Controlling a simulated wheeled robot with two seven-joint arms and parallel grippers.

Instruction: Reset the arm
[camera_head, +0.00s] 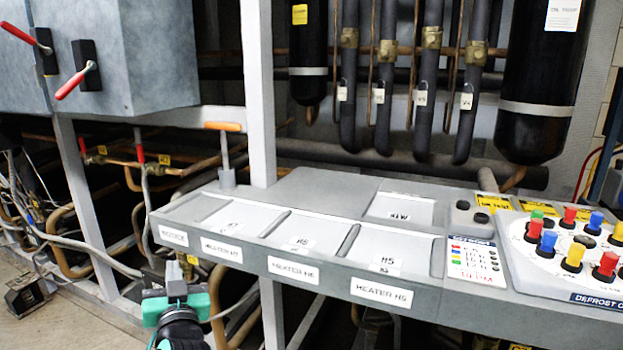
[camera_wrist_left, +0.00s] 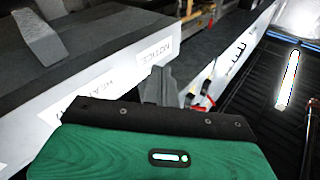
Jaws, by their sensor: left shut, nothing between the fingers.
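My left gripper (camera_head: 175,277) is at the lower left of the head view, in front of and below the left end of the grey panel (camera_head: 180,214). Its green and black body shows below its grey fingers. The fingers are shut with nothing between them. In the left wrist view the closed fingers (camera_wrist_left: 156,88) point away past the green body, beside the panel's labelled edge (camera_wrist_left: 120,84). My right gripper is not in view.
The panel has shallow trays with white labels, and a box of coloured knobs (camera_head: 574,240) at the right. An orange-topped lever (camera_head: 225,150) stands at its back left. Red-handled switches (camera_head: 77,80) are on a grey cabinet. Copper pipes and cables run below left.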

